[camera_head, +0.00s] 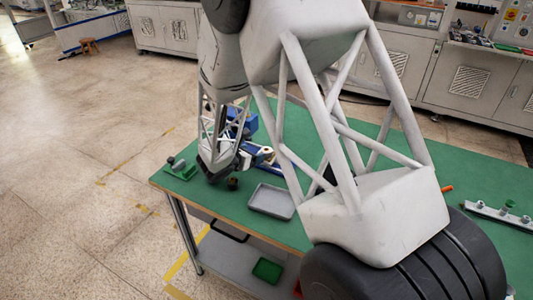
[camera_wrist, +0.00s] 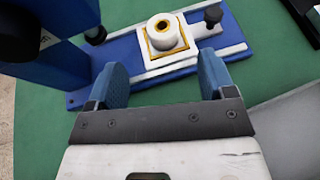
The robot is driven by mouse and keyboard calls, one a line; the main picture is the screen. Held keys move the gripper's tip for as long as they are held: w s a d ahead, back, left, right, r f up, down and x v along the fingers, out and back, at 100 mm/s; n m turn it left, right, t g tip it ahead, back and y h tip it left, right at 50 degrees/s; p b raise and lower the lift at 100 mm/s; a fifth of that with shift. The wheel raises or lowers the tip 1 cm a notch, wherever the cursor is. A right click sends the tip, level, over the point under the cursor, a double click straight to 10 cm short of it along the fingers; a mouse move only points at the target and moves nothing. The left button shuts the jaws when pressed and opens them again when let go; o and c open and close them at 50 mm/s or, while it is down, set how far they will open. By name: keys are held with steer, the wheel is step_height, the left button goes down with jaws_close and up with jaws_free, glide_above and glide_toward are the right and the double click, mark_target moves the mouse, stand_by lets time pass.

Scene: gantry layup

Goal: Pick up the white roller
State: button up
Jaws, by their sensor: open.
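The white roller (camera_wrist: 163,33) stands upright in the wrist view, with a dark hole in its top and a yellow square outline around its base. In the head view the roller (camera_head: 266,150) shows small beside my arm. My gripper (camera_wrist: 158,72) is open and empty, its two blue fingers short of the roller and spread wider than it. In the head view my arm mostly hides the gripper and part of the fixture.
The green table (camera_head: 290,240) carries a grey tray (camera_head: 271,201) in front of the fixture. A green block with grey fittings (camera_head: 180,169) sits at the left corner. A white rail with knobs (camera_head: 497,215) lies at the right. A dark knob (camera_wrist: 213,14) stands beside the roller.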

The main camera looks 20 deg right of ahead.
mark_target(267, 149)
steer(key=shift+x, duration=1.25)
steer(key=shift+x, duration=2.6)
steer(key=shift+s+d, duration=0.1)
steer(key=c, duration=1)
steer(key=shift+r, duration=0.15)
